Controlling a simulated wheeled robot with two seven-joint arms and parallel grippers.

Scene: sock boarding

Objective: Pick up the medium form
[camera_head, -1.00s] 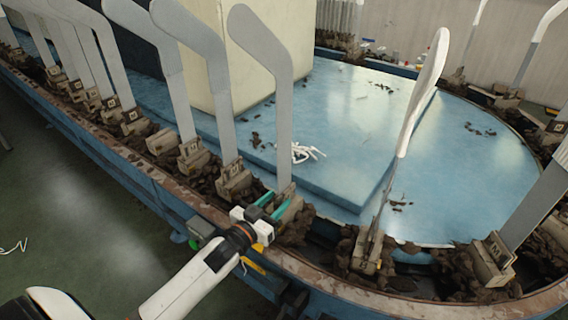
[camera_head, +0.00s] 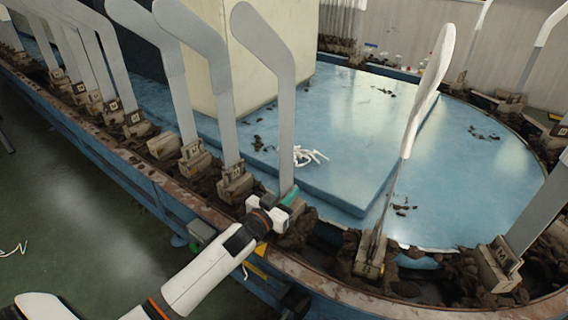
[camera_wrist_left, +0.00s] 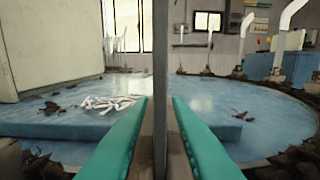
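A flat grey foot-shaped form (camera_head: 268,45) stands upright in a holder block on the near side of the oval line. I cannot read its size mark. My left gripper (camera_head: 289,196) is low on this form's shaft, just above the block, with its teal fingers partly hidden by the gripper body. In the left wrist view the form's shaft (camera_wrist_left: 160,50) shows edge-on between the two teal fingers, with a gap to each side. The fingers are open around it. My right gripper is not in view.
A similar grey form (camera_head: 222,100) stands close on the left, and a white-topped form (camera_head: 425,90) stands on the right. A cream box (camera_head: 275,60) rises behind. White strips (camera_head: 308,156) lie on the blue deck (camera_head: 345,120). Dark clumps surround the holder blocks.

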